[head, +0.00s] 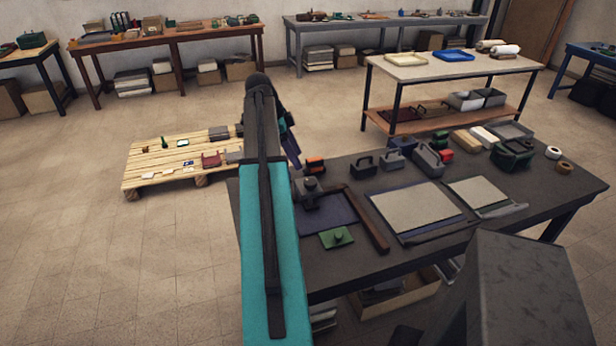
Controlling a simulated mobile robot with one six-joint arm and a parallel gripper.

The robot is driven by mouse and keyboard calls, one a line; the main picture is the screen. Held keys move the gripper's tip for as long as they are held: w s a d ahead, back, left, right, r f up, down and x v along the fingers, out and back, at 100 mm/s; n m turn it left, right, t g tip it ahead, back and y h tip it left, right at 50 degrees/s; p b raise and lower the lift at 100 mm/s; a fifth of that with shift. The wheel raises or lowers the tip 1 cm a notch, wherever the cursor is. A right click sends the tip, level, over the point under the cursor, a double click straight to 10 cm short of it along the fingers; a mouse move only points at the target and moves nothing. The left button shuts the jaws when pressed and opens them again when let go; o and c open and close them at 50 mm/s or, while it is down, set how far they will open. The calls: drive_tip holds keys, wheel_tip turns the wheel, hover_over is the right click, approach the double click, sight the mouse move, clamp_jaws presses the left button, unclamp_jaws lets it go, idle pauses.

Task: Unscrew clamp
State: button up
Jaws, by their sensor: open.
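My teal and black arm rises from the bottom of the head view and bends down behind its elbow. The end of my arm with my gripper (294,160) shows just right of the elbow, partly hidden, above the left end of the dark workbench (475,222). It is open, and I see nothing held in it. Below it, a dark block with a round knob (311,185) sits at the back of a dark blue panel (327,213). A green plate with a knob (337,238) lies in front. I cannot tell which knobbed piece is the clamp.
A brown bar (369,222) lies beside the panel. Pale boards (414,210) lie right of it. Toolboxes (430,160) and rolls (564,168) crowd the bench's back. A low wooden pallet (150,174) stands left.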

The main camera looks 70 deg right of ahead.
sight(310, 181)
drive_tip(key=shift+p+x, duration=1.4)
drive_tip(key=shift+x, duration=3.95)
drive_tip(key=c, duration=1)
